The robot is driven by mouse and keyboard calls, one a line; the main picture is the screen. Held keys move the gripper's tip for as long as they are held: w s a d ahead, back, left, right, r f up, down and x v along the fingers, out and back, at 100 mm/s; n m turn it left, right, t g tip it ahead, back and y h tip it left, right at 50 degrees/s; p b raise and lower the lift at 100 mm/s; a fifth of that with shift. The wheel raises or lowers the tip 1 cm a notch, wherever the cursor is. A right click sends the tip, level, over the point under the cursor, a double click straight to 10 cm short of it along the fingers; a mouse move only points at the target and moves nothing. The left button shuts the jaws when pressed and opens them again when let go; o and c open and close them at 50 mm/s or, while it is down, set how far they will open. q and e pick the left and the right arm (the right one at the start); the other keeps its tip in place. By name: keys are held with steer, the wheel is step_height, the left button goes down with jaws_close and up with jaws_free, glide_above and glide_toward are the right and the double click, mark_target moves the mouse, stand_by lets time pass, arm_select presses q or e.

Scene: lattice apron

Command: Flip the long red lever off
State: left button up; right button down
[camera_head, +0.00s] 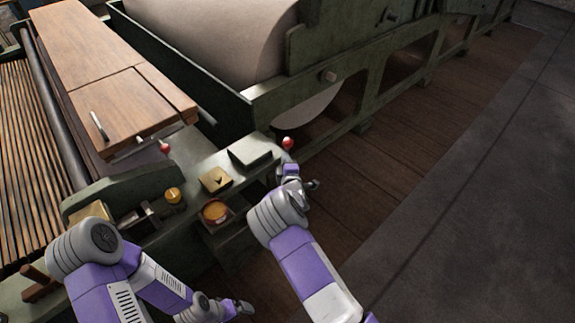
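A red knob (288,143) stands at the right end of the green machine bed, just above my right gripper; most of its lever shaft is hidden. A second red knob (164,147) is by the wooden cover on the left. I cannot tell for certain which belongs to the long red lever. My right gripper (313,185) is just below the right knob, its fingers small and partly hidden by my arm; its opening is unclear. My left gripper (243,307) is low near the bottom edge, away from both knobs; its opening is also unclear.
The machine bed carries a yellow knob (173,195), a brass plate (215,179), a round orange-topped part (215,211) and a dark green block (250,153). A large pale roller (220,40) lies behind. Open grey floor (480,200) is at the right.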

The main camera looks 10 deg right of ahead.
steer(key=d, duration=0.1)
steer(key=w+d+m+g, duration=0.1)
steer(key=w+d+m+y, duration=0.1)
steer(key=d, duration=0.1)
steer(key=shift+w+f+g, duration=0.1)
steer(key=shift+w+g, duration=0.15)
steer(key=shift+g, duration=0.15)
stand_by(0.4)
steer(key=a+p+v, duration=0.2)
steer(key=p+v, duration=0.1)
steer(key=v, duration=1)
steer(key=shift+a+r, duration=0.3)
steer(key=shift+a, duration=0.1)
steer(key=shift+w, duration=0.1)
